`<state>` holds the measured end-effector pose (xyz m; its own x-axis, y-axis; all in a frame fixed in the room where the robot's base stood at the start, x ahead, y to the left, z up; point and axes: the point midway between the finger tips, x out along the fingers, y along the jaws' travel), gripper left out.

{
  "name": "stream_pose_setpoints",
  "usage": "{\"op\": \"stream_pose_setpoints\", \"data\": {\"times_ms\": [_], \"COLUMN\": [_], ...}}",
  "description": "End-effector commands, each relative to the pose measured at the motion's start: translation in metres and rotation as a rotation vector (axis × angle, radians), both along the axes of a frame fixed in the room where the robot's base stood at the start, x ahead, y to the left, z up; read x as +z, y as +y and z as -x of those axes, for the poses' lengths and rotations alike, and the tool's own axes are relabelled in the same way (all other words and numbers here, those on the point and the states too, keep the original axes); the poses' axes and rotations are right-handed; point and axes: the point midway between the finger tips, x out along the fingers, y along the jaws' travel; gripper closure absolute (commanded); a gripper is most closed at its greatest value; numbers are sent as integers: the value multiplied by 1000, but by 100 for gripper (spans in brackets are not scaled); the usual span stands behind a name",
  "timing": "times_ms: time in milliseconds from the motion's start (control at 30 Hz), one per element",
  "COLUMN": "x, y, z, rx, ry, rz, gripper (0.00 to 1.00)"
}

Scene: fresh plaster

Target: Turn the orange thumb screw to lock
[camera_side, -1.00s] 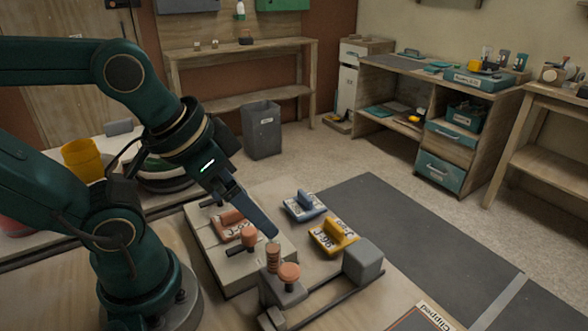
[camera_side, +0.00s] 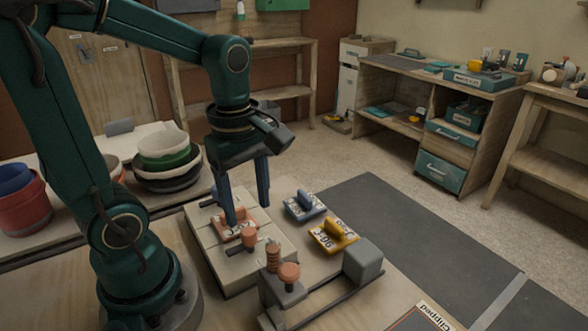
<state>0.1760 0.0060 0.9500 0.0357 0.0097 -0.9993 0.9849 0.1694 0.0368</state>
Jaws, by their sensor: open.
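An orange round-headed screw (camera_side: 249,238) with a dark bar sits at the front of a pale block (camera_side: 240,275). A second orange knob (camera_side: 289,272) stands on a grey fixture beside an orange ribbed post (camera_side: 273,256); I cannot tell which is the thumb screw. My gripper (camera_side: 247,213) points straight down, open, its blue fingers apart and empty. It is over the pale block, behind the first screw. The left finger comes down in front of an orange plate with a handle (camera_side: 235,228) and partly hides it; I cannot tell whether they touch.
A blue plate with handle (camera_side: 304,206) and a yellow one (camera_side: 334,236) lie right of the block. A grey cube (camera_side: 363,262) ends the fixture's rail. Stacked bowls (camera_side: 165,160) stand behind left.

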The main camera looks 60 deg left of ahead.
Motion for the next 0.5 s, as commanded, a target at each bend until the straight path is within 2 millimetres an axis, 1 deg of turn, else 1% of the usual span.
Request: {"op": "stream_pose_setpoints", "data": {"times_ms": [100, 233, 500], "x": [-7, -16, -46], "y": [5, 5, 5], "z": [1, 2, 2], "rx": [24, 30, 27], "ry": [36, 42, 41], "rz": [10, 12, 13], "gripper": [36, 36, 36]}}
